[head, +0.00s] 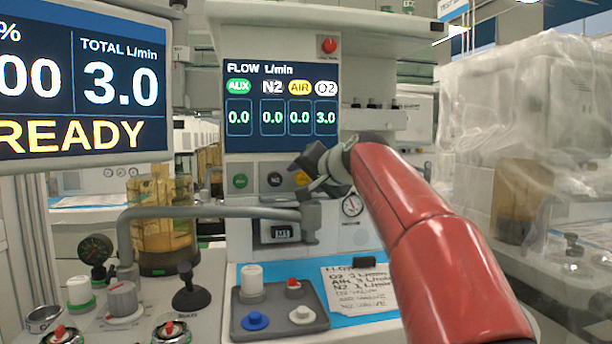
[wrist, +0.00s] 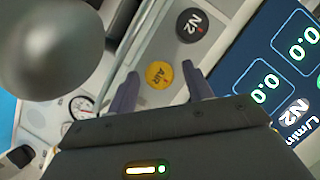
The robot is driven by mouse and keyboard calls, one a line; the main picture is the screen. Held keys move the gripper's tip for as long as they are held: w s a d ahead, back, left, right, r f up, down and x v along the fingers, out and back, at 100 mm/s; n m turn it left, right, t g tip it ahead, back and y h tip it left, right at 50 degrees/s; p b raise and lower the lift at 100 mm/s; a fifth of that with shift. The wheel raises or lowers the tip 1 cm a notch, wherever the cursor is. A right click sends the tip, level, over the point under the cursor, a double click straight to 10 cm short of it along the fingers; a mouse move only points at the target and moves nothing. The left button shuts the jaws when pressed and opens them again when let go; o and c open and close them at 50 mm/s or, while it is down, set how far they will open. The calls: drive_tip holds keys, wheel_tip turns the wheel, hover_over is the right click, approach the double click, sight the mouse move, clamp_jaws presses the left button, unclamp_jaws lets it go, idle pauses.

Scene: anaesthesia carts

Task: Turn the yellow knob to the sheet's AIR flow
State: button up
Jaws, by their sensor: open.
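The yellow AIR knob (head: 301,179) is on the machine's front panel, partly hidden by my gripper (head: 313,172) in the head view. In the wrist view the yellow knob (wrist: 159,75) shows whole, lying between the tips of my open gripper (wrist: 160,73). The fingers look apart from it; I cannot tell the depth gap. The flow display (head: 282,107) reads AIR 0.0, O2 3.0, N2 0.0 and AUX 0.0. The handwritten sheet (head: 361,292) lies on the blue mat; its AIR line appears to read 3 L/min, though the writing is small.
A black N2 knob (head: 275,180) sits left of the yellow one, then a green AUX knob (head: 240,181). A grey pipe arm (head: 215,212) crosses below the knobs. A pressure gauge (head: 352,206) is right of it. A grey tray (head: 279,315) holds several small parts.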

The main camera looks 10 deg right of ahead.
drive_tip(key=shift+c, duration=0.3)
drive_tip(key=c, duration=0.9)
drive_tip(key=shift+a, duration=0.1)
